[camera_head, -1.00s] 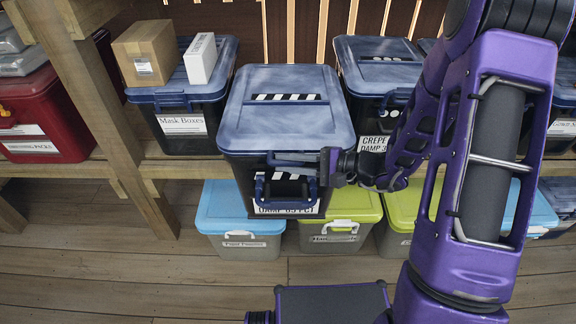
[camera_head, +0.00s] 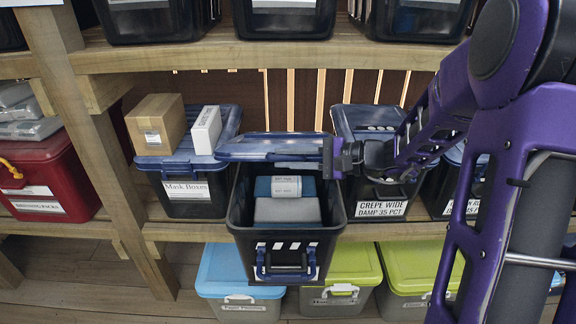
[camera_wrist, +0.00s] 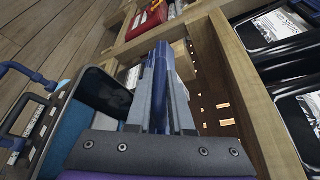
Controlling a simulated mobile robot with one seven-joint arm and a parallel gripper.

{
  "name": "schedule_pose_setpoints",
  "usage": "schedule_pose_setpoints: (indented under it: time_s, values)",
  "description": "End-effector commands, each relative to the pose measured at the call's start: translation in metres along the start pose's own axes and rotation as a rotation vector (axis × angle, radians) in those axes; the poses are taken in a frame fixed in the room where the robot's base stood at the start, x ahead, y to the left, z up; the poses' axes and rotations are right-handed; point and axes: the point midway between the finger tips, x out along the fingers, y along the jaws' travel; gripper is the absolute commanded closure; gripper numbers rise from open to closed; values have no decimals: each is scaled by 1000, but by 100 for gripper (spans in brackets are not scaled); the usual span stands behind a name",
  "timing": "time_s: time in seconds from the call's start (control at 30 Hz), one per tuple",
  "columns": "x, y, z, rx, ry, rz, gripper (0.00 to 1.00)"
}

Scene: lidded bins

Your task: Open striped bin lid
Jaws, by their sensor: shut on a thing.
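The striped bin (camera_head: 333,208) is a dark tub on the middle shelf, with a black and white striped strip on its front. Its blue lid (camera_head: 268,150) is swung up and seen nearly edge-on above the bin's back part. Folded grey and blue contents show inside. My gripper (camera_head: 332,158) is at the lid's right end, shut on the lid. In the wrist view, my gripper's fingers (camera_wrist: 161,95) close around the blue lid edge (camera_wrist: 157,75). The open bin (camera_wrist: 100,75) lies to the left there, and the lid's broad face is mostly hidden.
A lidded bin (camera_head: 190,190) with a cardboard box (camera_head: 157,124) and a white box (camera_head: 205,130) on top stands close on the left. A lidded bin labelled crepe (camera_head: 385,200) stands on the right. The upper shelf (camera_head: 250,56) runs above.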

Motion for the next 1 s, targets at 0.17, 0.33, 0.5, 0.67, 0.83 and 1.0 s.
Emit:
schedule_pose_setpoints:
  time_s: [0.17,0.33,0.5,0.67,0.83,1.0]
  values:
    - [0,0,0,-1,0,-1,69]
    - [0,0,0,0,0,0,50]
    - [0,0,0,0,0,0,50]
    - [-7,0,0,-1,1,-1,50]
    - [-35,0,-1,0,4,-2,50]
    - [-77,0,-1,-2,5,-3,50]
